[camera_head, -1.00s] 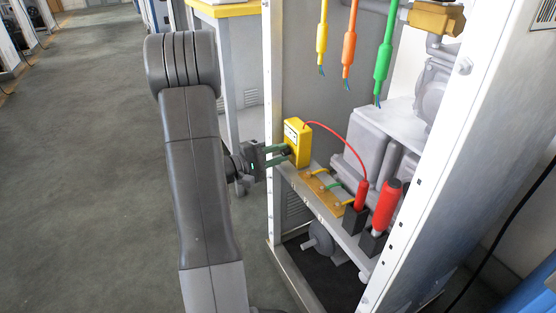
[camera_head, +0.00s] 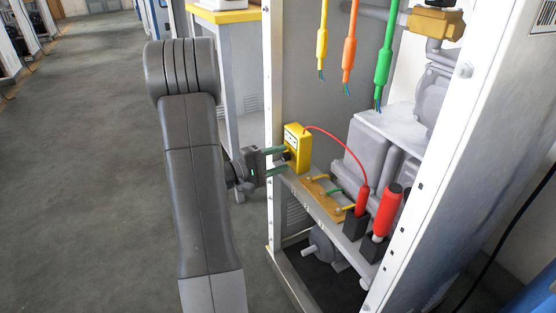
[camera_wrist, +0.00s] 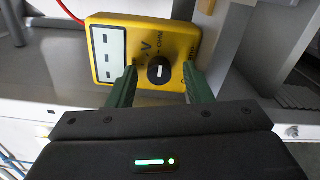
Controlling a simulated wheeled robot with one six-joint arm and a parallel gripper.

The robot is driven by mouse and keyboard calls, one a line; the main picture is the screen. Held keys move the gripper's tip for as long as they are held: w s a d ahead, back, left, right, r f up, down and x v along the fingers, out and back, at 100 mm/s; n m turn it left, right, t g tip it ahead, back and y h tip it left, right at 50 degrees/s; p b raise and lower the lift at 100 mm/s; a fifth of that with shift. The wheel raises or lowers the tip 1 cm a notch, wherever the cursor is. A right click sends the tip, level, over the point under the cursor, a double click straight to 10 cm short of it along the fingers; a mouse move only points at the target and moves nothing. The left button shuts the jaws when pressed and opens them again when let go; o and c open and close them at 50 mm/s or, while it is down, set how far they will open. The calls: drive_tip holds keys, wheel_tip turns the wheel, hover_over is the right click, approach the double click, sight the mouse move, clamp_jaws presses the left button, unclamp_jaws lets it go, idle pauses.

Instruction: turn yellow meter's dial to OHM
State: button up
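The yellow meter (camera_head: 293,136) stands upright on the shelf inside the frame, and it fills the upper middle of the wrist view (camera_wrist: 181,45). Its black round dial (camera_wrist: 158,72) has a short white mark, roughly upright in the wrist view. Printed labels V and OHM sit above the dial in that view; other lettering is partly hidden by the right finger. My gripper (camera_wrist: 159,78) is open, its two green fingers on either side of the dial with gaps visible. In the head view my gripper (camera_head: 284,160) reaches the meter's front from the left.
A red lead (camera_head: 343,143) runs from the meter to a red plug (camera_head: 361,198). A second red-handled plug (camera_head: 387,212) stands beside it. A brass block with coloured wires (camera_head: 318,195) lies on the shelf. The white frame post (camera_head: 268,80) stands close to my gripper.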

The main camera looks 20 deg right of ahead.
drive_tip(key=shift+a, duration=0.1)
drive_tip(key=s+a+p, duration=0.2)
drive_tip(key=a+p, duration=0.1)
drive_tip(key=a, duration=1)
drive_tip(key=shift+a, duration=0.25)
drive_tip(key=shift+d, duration=0.15)
drive_tip(key=d+b, duration=0.1)
drive_tip(key=d, duration=0.3)
drive_tip(key=w+d+b, duration=0.1)
drive_tip(key=d, duration=0.4)
drive_tip(key=w+d+b, duration=0.1)
drive_tip(key=d, duration=0.3)
drive_tip(key=shift+d, duration=0.25)
drive_tip(key=shift+a, duration=0.1)
